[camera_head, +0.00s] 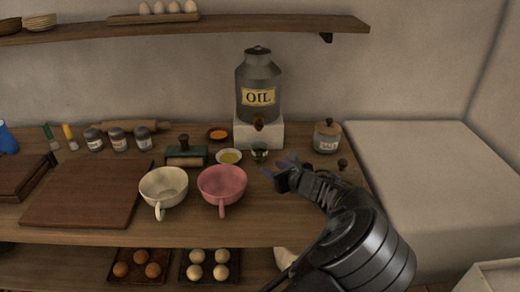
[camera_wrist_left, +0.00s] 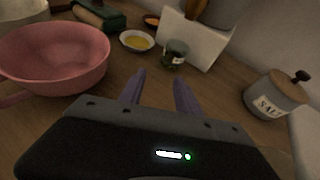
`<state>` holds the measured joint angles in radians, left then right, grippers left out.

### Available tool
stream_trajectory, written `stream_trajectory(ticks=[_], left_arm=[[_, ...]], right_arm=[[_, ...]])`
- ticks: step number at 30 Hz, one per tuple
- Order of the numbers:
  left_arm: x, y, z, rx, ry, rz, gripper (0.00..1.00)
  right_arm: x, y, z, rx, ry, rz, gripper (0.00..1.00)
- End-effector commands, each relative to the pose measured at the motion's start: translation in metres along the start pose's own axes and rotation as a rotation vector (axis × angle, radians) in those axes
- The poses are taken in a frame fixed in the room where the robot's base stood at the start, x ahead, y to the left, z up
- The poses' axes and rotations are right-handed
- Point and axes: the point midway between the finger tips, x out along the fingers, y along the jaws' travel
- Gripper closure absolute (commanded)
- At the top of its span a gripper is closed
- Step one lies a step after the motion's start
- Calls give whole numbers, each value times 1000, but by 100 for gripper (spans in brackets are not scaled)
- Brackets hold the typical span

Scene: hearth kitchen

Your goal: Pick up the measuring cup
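A small dark-green glass cup with a pale mark, which looks like the measuring cup (camera_head: 260,152), stands on the counter in front of the oil can's white block. In the left wrist view the cup (camera_wrist_left: 175,53) stands upright ahead of the fingers, slightly right of centre. My left gripper (camera_head: 279,167) is over the counter, just on the near side of the cup and apart from it. Its two purple-grey fingers (camera_wrist_left: 160,88) are spread with nothing between them. My right gripper is not in view.
A pink handled cup (camera_head: 222,183) and a cream one (camera_head: 163,186) stand left of the gripper. A yellow-filled bowl (camera_head: 229,157) is close left of the glass. The oil can (camera_head: 259,85) on its white block (camera_head: 270,135) is behind; a salt jar (camera_head: 327,138) is right.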

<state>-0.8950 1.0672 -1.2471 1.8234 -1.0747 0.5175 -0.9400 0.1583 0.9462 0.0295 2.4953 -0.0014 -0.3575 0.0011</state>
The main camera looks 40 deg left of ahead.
Motion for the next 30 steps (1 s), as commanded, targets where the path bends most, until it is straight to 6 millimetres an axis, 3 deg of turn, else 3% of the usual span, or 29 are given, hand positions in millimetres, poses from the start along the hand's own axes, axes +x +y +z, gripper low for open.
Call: stream_trajectory(ticks=[8, 15, 26, 30], left_arm=[[1, 0, 0, 0, 0, 1, 61], [24, 1, 0, 0, 0, 2, 61], [28, 0, 0, 0, 1, 0, 61], [40, 0, 2, 1, -1, 3, 61]], right_arm=[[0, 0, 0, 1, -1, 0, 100], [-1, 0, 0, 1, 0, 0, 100], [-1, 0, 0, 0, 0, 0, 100], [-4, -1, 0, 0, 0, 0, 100]])
